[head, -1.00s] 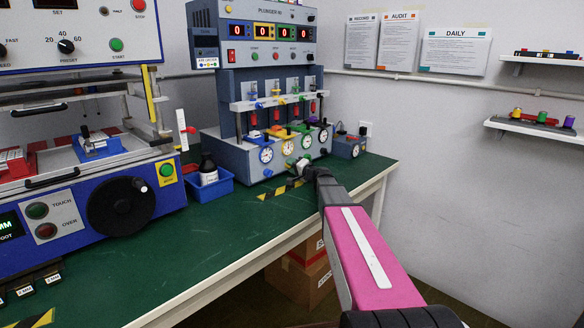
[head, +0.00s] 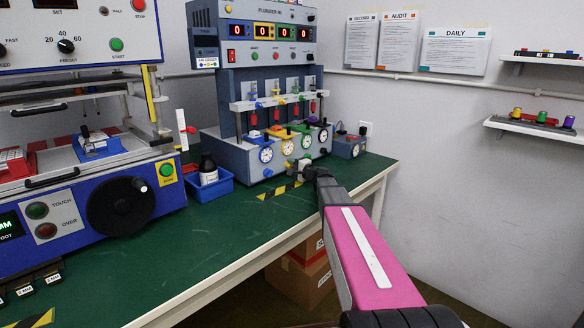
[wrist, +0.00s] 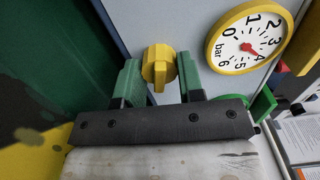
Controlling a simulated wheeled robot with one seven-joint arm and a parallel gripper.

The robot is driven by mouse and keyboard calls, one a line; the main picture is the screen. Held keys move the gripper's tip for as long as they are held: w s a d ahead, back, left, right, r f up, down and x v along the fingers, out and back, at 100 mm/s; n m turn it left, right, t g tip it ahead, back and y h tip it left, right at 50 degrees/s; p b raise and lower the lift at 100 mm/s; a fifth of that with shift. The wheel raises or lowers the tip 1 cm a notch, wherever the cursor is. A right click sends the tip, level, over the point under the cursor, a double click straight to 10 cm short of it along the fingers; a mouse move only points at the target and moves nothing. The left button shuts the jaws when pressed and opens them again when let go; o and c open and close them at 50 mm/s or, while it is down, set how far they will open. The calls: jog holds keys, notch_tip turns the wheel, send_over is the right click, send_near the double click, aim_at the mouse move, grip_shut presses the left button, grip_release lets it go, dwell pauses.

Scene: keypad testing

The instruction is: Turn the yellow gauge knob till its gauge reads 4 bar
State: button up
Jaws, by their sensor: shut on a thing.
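The yellow gauge knob (wrist: 160,68) sits on the grey-blue panel in the wrist view, its grip bar pointing roughly up and down the picture. My gripper (wrist: 162,78) is shut on it, with one green finger on each side. The yellow-rimmed gauge (wrist: 241,38) is to the right of the knob; its dial appears tilted, and its red needle points at about 4 bar.
Blue, green and white-faced gauges flank the yellow one. A blue bin (head: 212,186) with a dark bottle stands left of the machine. A small blue box (head: 350,147) is to its right. The green bench top (head: 190,240) is clear in front.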

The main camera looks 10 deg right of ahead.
jog(key=o, duration=0.6)
jog(key=shift+o, duration=0.2)
jog(key=v, duration=1)
jog(key=shift+s+d, duration=0.2)
jog(key=shift+s, duration=0.15)
